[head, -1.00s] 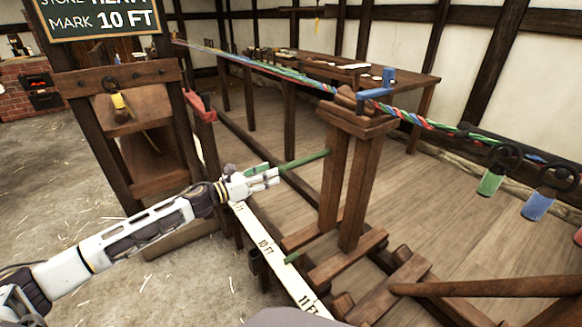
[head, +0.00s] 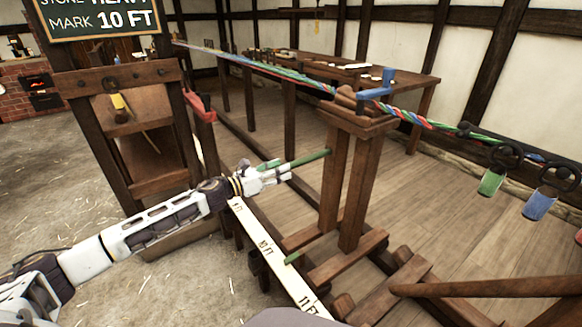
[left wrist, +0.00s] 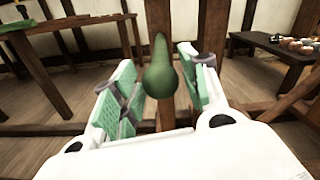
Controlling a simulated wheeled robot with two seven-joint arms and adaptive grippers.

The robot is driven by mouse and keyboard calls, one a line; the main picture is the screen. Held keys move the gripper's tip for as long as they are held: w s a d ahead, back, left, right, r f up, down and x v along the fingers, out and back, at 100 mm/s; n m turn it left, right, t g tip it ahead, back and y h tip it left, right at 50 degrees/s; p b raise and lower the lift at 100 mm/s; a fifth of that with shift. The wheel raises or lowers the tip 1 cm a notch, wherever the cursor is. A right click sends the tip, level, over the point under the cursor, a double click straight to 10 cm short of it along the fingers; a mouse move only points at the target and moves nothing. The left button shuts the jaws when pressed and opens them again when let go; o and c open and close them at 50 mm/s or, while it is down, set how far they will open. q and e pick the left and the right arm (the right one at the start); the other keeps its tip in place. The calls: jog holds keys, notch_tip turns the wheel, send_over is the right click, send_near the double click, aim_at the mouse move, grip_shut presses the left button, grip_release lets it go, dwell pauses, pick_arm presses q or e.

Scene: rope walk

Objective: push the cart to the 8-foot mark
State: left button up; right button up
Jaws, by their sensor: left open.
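The cart (head: 365,185) is a wooden two-post stand with a twisted multicoloured rope (head: 410,118) passing over its top. A green handle (head: 312,157) sticks out from its post towards my left gripper (head: 283,172). My left gripper is open; in the left wrist view the handle's rounded end (left wrist: 162,72) lies between its spread fingers (left wrist: 160,95), which do not close on it. A white ruler (head: 283,275) runs along the floor rail, with 10 FT and 11 FT readable. A green pointer (head: 293,258) low on the cart lies between those marks. No 8-foot label is readable.
A chalkboard (head: 98,20) reads MARK 10 FT. A wooden frame with a red lever (head: 200,106) stands left of the rail. A long table (head: 420,80) is behind. Green and blue tags (head: 491,182) hang at right. Straw-strewn floor is clear at lower left.

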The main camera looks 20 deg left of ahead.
pick_arm(q)
jog(key=shift+x, duration=2.5)
jog(key=shift+c, duration=0.4)
grip_shut()
